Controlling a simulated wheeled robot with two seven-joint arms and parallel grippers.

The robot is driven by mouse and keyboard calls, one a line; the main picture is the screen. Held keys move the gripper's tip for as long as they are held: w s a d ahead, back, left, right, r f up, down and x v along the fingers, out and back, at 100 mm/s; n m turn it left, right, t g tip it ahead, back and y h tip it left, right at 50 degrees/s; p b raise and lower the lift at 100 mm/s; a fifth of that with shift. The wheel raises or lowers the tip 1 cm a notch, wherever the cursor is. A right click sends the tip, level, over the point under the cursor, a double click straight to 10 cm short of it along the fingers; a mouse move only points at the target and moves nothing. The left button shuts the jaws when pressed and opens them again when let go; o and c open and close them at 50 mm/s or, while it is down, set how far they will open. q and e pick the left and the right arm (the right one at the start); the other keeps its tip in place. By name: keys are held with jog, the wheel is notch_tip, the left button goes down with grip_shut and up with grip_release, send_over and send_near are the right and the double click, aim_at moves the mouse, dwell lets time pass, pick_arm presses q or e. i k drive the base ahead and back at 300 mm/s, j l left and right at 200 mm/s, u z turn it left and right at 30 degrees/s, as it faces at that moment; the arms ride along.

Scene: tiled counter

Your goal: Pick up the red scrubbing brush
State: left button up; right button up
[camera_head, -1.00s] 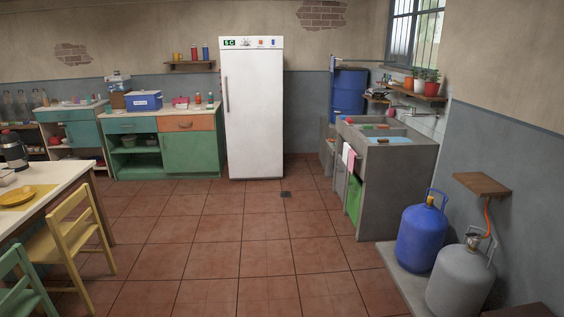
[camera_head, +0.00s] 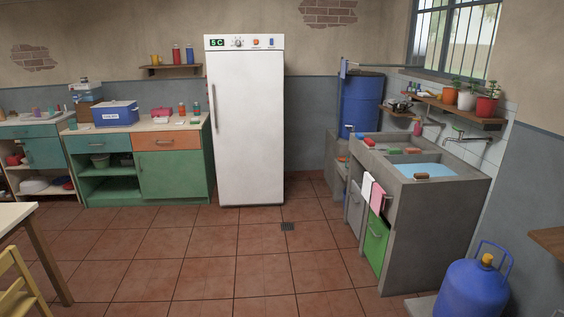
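A concrete sink counter (camera_head: 445,195) stands at the right. On it lie a small red item (camera_head: 413,150) behind the basin, another reddish item (camera_head: 369,142) at the back left, and a green item (camera_head: 395,151) between them. A brown block-like item (camera_head: 422,176) sits on the basin's front rim. All are too small to tell for sure which is the red scrubbing brush. Neither of my grippers is in view.
A white fridge (camera_head: 246,130) stands at centre, with a green cabinet (camera_head: 172,172) to its left. A blue barrel (camera_head: 362,103) is behind the sink. A blue gas cylinder (camera_head: 473,291) is at front right. A table and yellow chair (camera_head: 14,290) are at left. The tiled floor between is clear.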

aim_at(368, 143)
jog(key=i+z, duration=0.2)
jog(key=i, duration=0.45)
jog(key=i+z, duration=0.2)
jog(key=i, duration=0.4)
jog(key=i+j+z, duration=0.25)
jog(key=i, duration=0.4)
jog(key=i+j+z, duration=0.1)
jog(key=i+z, duration=0.25)
jog(key=i, duration=0.2)
